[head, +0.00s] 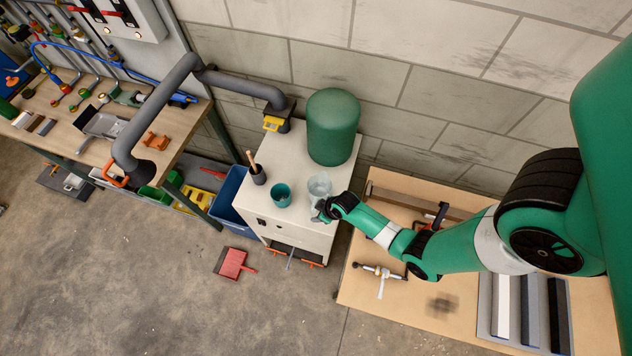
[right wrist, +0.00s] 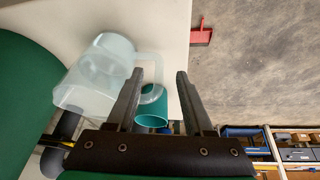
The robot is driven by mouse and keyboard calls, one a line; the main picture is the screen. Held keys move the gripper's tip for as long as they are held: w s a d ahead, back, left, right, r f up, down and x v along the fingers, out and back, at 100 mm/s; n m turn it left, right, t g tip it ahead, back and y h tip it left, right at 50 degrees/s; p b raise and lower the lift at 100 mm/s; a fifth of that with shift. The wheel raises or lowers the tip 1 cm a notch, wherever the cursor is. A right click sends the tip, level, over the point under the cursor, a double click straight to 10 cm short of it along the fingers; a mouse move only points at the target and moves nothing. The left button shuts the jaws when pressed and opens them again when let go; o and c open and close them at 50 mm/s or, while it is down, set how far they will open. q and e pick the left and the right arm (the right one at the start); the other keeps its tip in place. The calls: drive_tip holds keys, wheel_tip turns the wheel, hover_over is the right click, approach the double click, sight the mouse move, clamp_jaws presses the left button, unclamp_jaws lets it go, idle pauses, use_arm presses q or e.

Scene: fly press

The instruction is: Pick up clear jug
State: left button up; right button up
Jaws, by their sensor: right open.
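The clear jug (head: 319,185) stands on the white cabinet top (head: 285,150), near its right front edge. In the right wrist view the jug (right wrist: 98,78) is at the left, translucent, with its loop handle pointing right. My right gripper (head: 319,211) is at the front of the jug in the head view. In the right wrist view my open right gripper (right wrist: 157,84) has the handle reaching past its left finger into the gap. I cannot tell whether that finger touches the handle. My left gripper is not in view.
A teal cup (head: 281,196) stands left of the jug, with a dark holder (head: 258,175) farther left. A large green cylinder (head: 333,127) stands behind the jug. A grey pipe (head: 160,105) arches over the left workbench. A red dustpan (head: 233,263) lies on the floor.

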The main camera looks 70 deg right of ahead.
sight(313, 213)
drive_tip(key=b+x, duration=0.2)
drive_tip(key=x, duration=0.3)
drive_tip(key=shift+w, duration=0.1)
drive_tip(key=shift+r, duration=0.1)
clamp_jaws()
idle(1.1)
